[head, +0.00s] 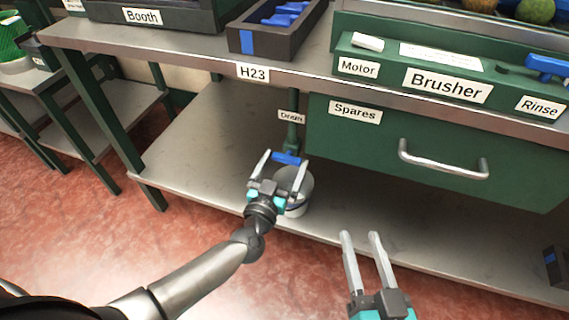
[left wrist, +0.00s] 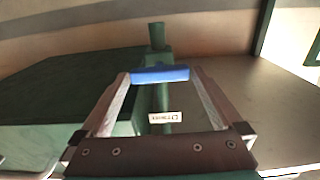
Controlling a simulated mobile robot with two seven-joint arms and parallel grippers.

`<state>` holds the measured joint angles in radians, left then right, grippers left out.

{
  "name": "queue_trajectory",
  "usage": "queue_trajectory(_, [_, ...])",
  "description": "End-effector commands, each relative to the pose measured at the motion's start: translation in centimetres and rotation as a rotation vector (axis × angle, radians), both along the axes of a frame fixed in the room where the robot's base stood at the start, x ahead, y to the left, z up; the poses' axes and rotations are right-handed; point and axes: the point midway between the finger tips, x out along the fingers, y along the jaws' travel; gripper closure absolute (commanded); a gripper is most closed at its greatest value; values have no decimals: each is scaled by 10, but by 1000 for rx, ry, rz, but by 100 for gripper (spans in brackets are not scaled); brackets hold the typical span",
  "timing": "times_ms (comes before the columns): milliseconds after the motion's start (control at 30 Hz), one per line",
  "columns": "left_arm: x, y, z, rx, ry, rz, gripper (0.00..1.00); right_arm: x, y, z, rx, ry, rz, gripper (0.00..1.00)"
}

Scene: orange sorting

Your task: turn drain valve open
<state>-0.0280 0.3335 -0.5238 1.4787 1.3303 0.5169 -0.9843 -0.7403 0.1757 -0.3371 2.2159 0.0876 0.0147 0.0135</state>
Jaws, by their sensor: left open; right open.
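The drain valve has a blue handle (head: 287,159) on a green vertical pipe (head: 292,136) under the bench, below a "Drain" label (head: 291,116). My left gripper (head: 284,160) is open, with its fingertips at either side of the blue handle. In the left wrist view the handle (left wrist: 160,75) lies crosswise between the two fingertips, spanning most of the gap; I cannot tell whether they touch it. The label (left wrist: 165,117) also shows there. My right gripper (head: 360,236) is open and empty, in front of the lower shelf.
A grey bucket (head: 305,186) stands on the lower shelf (head: 200,150) below the valve, partly hidden by my left gripper. A green "Spares" drawer (head: 390,150) with a metal handle (head: 445,160) is to the right. The shelf left of the valve is clear.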

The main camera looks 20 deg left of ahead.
Motion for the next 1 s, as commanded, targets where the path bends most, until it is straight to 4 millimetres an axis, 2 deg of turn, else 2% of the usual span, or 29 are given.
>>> queue_trajectory(467, [5,0,0,-1,0,0,0,-2,1,3,21,-31,-3,50])
queue_trajectory(1000, [5,0,0,0,0,0,61,-2,1,2,20,-29,-3,50])
